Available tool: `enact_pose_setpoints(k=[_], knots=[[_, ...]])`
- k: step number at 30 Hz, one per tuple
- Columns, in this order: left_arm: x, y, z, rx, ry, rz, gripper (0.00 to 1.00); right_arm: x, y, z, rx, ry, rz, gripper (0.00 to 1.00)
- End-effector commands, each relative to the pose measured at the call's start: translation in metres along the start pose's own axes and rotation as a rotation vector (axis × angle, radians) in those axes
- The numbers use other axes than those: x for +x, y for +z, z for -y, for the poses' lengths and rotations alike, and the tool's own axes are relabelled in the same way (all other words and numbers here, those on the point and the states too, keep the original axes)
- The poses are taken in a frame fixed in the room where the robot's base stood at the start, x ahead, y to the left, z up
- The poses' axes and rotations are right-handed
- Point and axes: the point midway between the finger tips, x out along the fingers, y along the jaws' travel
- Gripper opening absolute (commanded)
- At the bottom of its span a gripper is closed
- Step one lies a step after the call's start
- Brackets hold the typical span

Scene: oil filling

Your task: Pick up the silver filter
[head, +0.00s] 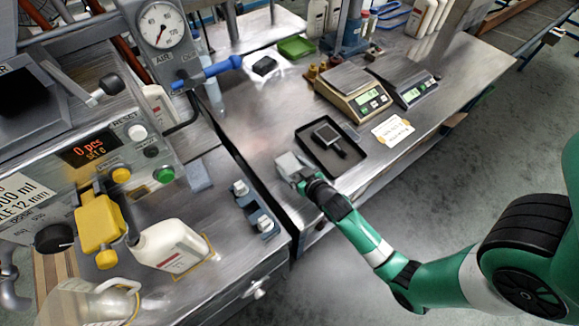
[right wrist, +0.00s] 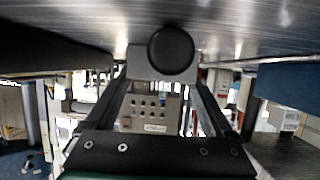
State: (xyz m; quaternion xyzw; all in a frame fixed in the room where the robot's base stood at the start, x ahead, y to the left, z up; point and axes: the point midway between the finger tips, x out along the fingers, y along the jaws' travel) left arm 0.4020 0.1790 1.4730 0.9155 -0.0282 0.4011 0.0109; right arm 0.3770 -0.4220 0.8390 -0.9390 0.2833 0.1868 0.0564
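A grey block (head: 288,163), which appears to be the silver filter, sits at the near left part of the right table, left of a black tray. In the right wrist view a grey block with a round black end (right wrist: 171,50) shows at top middle, seemingly the same thing. My right gripper (head: 303,178) is right at this block. In the right wrist view its two fingers stand apart, one to each side below the block, with a gap between them. I cannot tell whether they touch it. My left gripper is not in view.
The black tray (head: 309,149) holds a dark square tool with a handle (head: 328,136). Two scales (head: 353,91) (head: 403,80) stand behind it. A filling machine (head: 75,160) and a white bottle (head: 168,246) are at left. The table's middle is clear.

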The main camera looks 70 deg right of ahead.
Motion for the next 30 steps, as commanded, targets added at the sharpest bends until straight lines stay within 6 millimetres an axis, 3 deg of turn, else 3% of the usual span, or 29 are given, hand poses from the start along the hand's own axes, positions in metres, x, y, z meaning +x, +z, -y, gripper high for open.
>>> enact_pose_setpoints(k=[1,7,17,23,30], knots=[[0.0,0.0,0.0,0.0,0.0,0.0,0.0,0.0,0.0,0.0,0.0,0.0,0.0,0.51],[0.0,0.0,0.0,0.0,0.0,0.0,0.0,0.0,0.0,0.0,0.0,0.0,0.0,0.17],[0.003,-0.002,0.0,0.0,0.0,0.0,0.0,-0.002,-0.006,0.0,0.0,0.0,-0.004,0.17],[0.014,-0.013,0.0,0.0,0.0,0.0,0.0,-0.014,-0.034,0.0,0.001,0.0,-0.005,0.17],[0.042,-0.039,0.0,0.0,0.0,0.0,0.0,-0.084,-0.073,-0.013,0.002,0.002,-0.002,0.17]])
